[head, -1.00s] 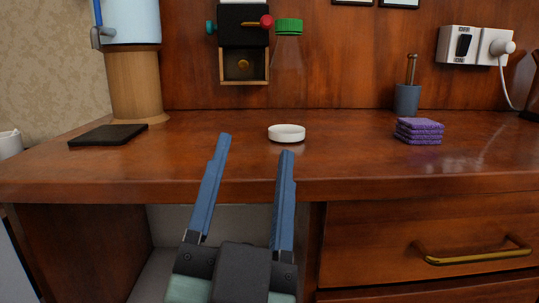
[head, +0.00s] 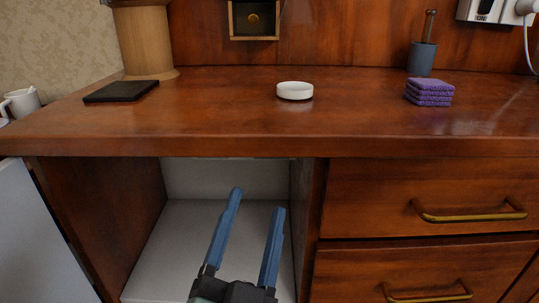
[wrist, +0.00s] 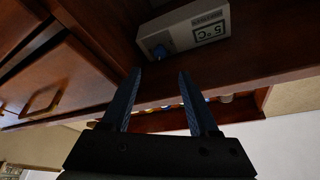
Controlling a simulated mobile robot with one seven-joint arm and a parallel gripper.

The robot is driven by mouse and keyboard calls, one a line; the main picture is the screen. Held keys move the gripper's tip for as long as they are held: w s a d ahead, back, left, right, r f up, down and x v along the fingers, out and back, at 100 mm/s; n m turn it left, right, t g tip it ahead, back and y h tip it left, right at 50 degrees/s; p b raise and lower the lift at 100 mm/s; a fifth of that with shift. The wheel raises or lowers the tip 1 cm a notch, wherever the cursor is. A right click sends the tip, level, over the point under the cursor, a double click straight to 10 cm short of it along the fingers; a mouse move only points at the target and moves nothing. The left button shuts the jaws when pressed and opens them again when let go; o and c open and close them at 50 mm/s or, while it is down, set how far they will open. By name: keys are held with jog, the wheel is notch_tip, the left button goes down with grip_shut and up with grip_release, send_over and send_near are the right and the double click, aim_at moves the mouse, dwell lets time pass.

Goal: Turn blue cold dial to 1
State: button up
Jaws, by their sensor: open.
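A blue dial (wrist: 160,52) sits on a pale box (wrist: 185,31) marked "5°C" at the top of the wrist view. The dial's pointer and scale are too small and dark to read. The dial is not visible in the head view. My gripper (head: 258,200) is open and empty. In the head view its fingers are in front of the open pale compartment under the counter. In the wrist view the fingers (wrist: 158,76) point up toward the box, with the dial between their lines and apart from them.
The open compartment (head: 185,240) has a wooden side wall and a drawer stack (head: 410,185) with brass handles on its right. The counter edge (head: 200,146) overhangs above. A white dish (head: 295,91), dark mat (head: 121,91) and purple cloths (head: 429,93) lie on the counter.

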jog(key=p+x, duration=0.1)
jog(key=x, duration=0.8)
grip_shut()
